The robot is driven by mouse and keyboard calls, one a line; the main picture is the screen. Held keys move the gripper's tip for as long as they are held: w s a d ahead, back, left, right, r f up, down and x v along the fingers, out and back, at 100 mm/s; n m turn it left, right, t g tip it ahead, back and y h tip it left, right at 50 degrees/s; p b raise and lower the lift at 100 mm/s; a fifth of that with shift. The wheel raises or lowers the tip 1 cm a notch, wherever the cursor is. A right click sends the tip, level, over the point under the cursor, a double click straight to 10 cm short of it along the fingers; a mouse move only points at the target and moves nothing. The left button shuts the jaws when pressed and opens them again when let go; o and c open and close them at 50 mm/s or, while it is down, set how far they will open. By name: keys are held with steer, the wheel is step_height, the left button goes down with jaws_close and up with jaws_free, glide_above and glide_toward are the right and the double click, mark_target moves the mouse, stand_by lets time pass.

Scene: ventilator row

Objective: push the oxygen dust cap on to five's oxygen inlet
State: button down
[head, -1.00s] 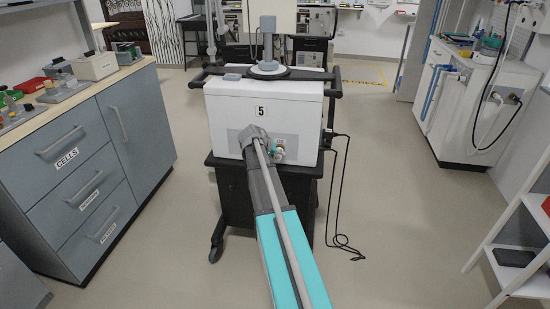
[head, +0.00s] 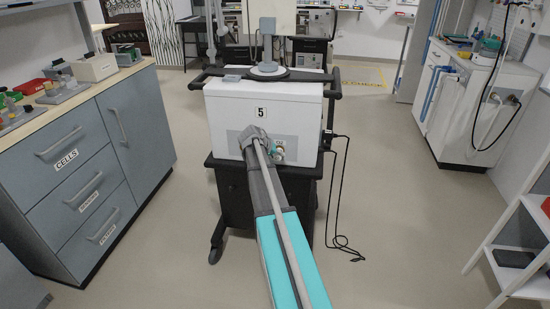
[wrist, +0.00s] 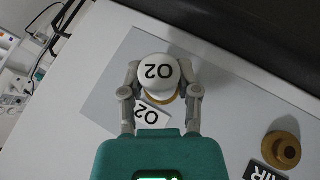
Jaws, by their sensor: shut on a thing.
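The oxygen dust cap (wrist: 158,72) is white and round, marked O2, and sits between the fingers of my gripper (wrist: 160,82) in the wrist view. My gripper is shut on it. A brass-coloured rim shows just below the cap, in front of the grey panel (wrist: 105,85); the cap hides most of the oxygen inlet, and I cannot tell how far the cap is on it. An O2 label (wrist: 152,115) lies beside it. In the head view, my gripper (head: 255,138) is against the front of ventilator five (head: 230,110) and hides the cap.
A brass air inlet (wrist: 284,148) with a dark label (wrist: 262,172) is at lower right in the wrist view. A black cable (head: 338,200) hangs right of the ventilator. A drawer cabinet (head: 90,170) stands at left; the floor between is clear.

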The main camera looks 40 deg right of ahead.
steer(key=shift+w+d, duration=0.1)
steer(key=shift+c, duration=1.3)
jaws_free()
